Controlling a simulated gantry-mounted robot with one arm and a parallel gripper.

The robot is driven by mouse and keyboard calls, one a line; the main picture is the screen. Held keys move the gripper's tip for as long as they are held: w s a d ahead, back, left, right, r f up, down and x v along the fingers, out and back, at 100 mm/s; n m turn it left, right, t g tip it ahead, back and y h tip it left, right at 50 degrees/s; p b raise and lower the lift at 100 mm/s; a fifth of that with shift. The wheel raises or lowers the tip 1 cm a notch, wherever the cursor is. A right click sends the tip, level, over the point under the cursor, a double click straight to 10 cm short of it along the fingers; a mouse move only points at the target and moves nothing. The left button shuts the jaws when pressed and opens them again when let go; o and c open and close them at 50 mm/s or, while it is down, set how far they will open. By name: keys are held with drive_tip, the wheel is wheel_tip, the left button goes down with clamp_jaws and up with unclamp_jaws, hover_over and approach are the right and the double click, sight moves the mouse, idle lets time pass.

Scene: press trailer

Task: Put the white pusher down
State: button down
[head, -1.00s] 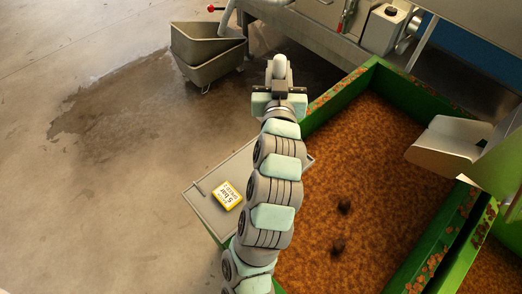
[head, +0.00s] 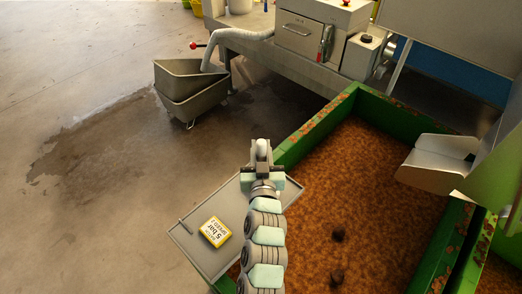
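My gripper (head: 262,168) points away from me, over or near the far edge of the grey tray (head: 199,256). Its fingers are on either side of a small white, rounded piece, the white pusher (head: 262,147), and look closed on it. The pusher's lower part is hidden by the fingers and wrist. I cannot tell how high it is above the tray.
A yellow-edged card (head: 215,231) and a small thin grey rod (head: 185,227) lie on the tray. The green-walled bin (head: 315,130) of brown pulp, with two dark lumps, is to the right. Stacked grey tubs (head: 190,92) stand on wet floor behind. A white scoop-like chute (head: 438,163) overhangs the bin.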

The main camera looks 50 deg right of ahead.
drive_tip(key=shift+f, duration=0.2)
drive_tip(key=c, duration=1.2)
unclamp_jaws()
drive_tip(key=shift+f, duration=0.1)
drive_tip(key=shift+s+a+r, duration=0.2)
drive_tip(key=shift+a+r, duration=0.05)
drive_tip(key=p+v, duration=0.1)
drive_tip(key=v, duration=0.4)
drive_tip(key=p+v, duration=0.1)
drive_tip(key=v, duration=0.5)
drive_tip(key=shift+s+a+f, duration=0.1)
drive_tip(key=shift+s+f, duration=0.05)
